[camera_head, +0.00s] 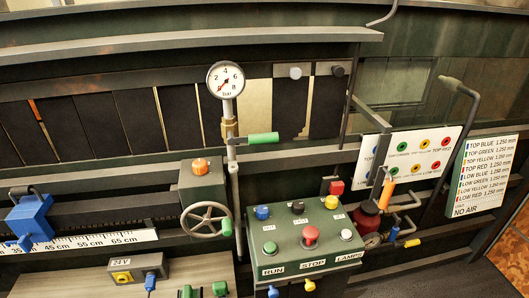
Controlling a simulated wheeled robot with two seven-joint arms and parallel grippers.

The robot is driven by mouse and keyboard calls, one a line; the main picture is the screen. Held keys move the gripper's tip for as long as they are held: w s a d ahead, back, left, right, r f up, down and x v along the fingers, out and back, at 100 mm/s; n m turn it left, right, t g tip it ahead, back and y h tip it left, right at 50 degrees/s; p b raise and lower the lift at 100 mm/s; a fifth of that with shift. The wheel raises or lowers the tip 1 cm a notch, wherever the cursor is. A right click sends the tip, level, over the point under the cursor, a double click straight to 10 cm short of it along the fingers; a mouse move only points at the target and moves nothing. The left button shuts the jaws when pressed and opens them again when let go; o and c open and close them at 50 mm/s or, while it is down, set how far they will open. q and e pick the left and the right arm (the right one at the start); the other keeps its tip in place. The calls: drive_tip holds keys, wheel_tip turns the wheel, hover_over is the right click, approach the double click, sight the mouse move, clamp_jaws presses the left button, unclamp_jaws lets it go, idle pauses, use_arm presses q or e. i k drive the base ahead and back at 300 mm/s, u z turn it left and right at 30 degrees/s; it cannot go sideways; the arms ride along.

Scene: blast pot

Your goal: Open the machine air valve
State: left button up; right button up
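A vertical pipe (231,118) carries a round pressure gauge (225,80) marked in bar; its red needle points to the lower left. Below the gauge a brass fitting (230,130) sits on the pipe. A green valve handle (263,138) sticks out to the right there, roughly horizontal and across the pipe. No label on this valve can be read, so I cannot tell for certain that it is the machine air valve. Neither of my grippers shows in the head view.
A handwheel (207,219) stands left of the pipe's lower end. A green control box (306,243) with RUN, STOP and LAMPS labels juts out below right.

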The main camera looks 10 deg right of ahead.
sight(264, 138)
drive_tip(key=u, duration=3.25)
drive_tip(key=k, duration=2.55)
drive_tip(key=z, duration=1.45)
